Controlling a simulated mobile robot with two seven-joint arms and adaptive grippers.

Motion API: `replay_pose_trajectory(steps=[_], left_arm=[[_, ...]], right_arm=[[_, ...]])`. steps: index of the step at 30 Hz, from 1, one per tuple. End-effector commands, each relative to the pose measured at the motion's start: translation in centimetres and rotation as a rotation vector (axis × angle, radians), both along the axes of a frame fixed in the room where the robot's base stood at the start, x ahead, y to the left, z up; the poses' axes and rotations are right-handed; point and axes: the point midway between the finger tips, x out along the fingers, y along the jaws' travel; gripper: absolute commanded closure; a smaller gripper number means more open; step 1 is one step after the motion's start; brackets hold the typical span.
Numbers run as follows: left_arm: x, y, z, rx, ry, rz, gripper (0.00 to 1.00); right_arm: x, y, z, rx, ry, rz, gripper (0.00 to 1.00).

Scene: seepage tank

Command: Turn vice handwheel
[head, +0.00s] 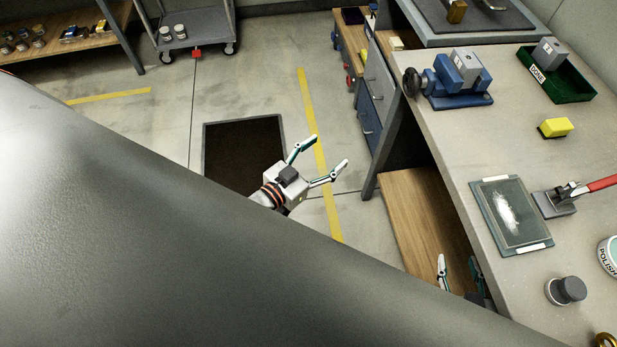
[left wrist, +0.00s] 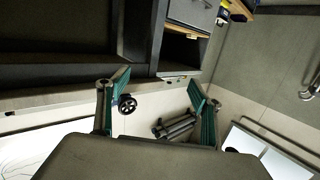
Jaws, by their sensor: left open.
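The blue vice (head: 457,82) stands on the workbench at the upper right of the head view, with a grey block (head: 462,66) in its jaws. Its dark handwheel (head: 411,82) sits on its left side, near the bench edge. My left gripper (head: 330,151) is open and empty, left of the bench and apart from the handwheel. In the left wrist view its fingers are spread, and a dark spoked wheel (left wrist: 127,104) shows near the left finger; I cannot tell if it is the handwheel. My right gripper (head: 457,258) is partly hidden at the bench's front edge, fingers apart.
A green tray (head: 569,87) with a grey block, a yellow block (head: 556,127), a framed plate (head: 491,213) and a red-handled tool (head: 598,185) lie on the bench. A wooden lower shelf (head: 408,197) is left of it. The floor around my left gripper looks open.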

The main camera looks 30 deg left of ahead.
Motion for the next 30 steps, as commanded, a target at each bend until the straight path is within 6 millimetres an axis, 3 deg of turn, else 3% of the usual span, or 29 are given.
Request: replay_pose_trajectory(steps=[6,13,30], left_arm=[[-3.2,0.7,-2.0,0.052,0.101,0.031,0.35],[-5.6,1.1,-3.5,0.091,0.175,0.043,0.35],[-6.4,1.2,-4.0,0.104,0.2,0.045,0.35]], right_arm=[[0.2,0.0,0.8,0.0,-0.005,0.0,0.6],[0.3,0.0,1.2,0.0,-0.009,0.0,0.6],[0.3,0.0,1.3,0.0,-0.009,0.0,0.6]])
